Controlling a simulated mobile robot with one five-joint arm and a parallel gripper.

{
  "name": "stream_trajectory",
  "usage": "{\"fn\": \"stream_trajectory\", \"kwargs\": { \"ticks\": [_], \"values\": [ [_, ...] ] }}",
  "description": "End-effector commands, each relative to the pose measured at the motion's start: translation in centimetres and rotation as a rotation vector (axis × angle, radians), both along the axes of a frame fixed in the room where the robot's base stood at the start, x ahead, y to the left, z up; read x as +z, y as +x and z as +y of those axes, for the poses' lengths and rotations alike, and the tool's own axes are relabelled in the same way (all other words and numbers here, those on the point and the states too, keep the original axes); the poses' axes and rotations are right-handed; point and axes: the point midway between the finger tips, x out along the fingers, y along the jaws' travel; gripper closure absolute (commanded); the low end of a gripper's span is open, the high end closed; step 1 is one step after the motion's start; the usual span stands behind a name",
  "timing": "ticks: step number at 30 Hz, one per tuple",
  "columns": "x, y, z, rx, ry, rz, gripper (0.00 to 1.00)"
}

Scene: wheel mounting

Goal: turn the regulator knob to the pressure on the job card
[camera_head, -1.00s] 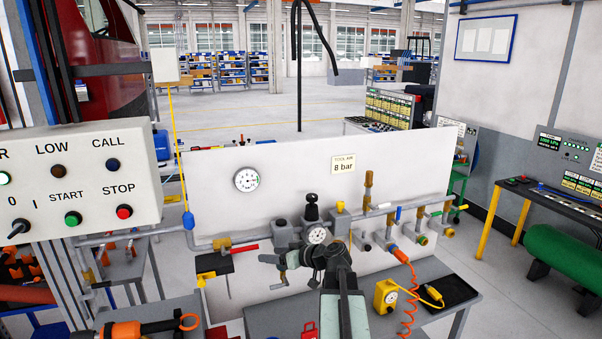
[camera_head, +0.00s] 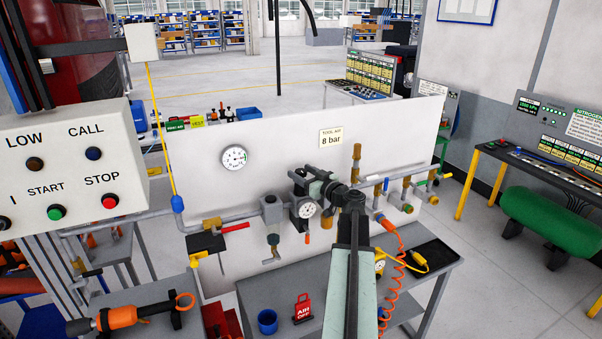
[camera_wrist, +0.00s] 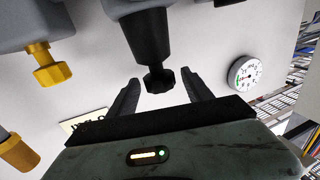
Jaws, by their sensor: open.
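The job card (camera_head: 331,138) on the white panel reads "TOOL AIR 8 bar". The regulator (camera_head: 298,212) sits in the pipe line below it, with a small dial (camera_head: 308,208) on its front. In the wrist view, the regulator's black knob (camera_wrist: 158,81) has a narrow faceted tip between my gripper's open fingers (camera_wrist: 162,84), with a gap on both sides. In the head view, my gripper (camera_head: 303,178) is over the top of the regulator and hides most of the knob. A white round gauge (camera_head: 234,157) is on the panel; its reading is too small to tell.
A red-handled valve (camera_head: 233,228) and grey pipe are left of the regulator. Brass fittings (camera_head: 357,155) and an orange coiled hose (camera_head: 390,270) are on the right. A yellow fitting (camera_wrist: 50,66) is near my gripper. A bench (camera_head: 270,295) below holds a blue cup and red "AIR OFF" tag.

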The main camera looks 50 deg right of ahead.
Motion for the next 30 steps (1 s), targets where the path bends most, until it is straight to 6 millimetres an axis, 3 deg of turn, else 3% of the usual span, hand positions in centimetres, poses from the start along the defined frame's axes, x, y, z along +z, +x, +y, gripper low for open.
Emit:
{"fn": "stream_trajectory", "kwargs": {
  "ticks": [3,9,15,30],
  "values": [
    [0.0,1.0,-0.15,0.0,0.0,0.0,0.41],
    [0.0,0.92,-0.12,-0.001,0.0,0.0,0.44],
    [0.0,0.88,-0.14,-0.001,0.0,0.0,1.0],
    [-0.02,0.76,0.17,-0.131,0.0,0.001,1.0]
  ]
}}
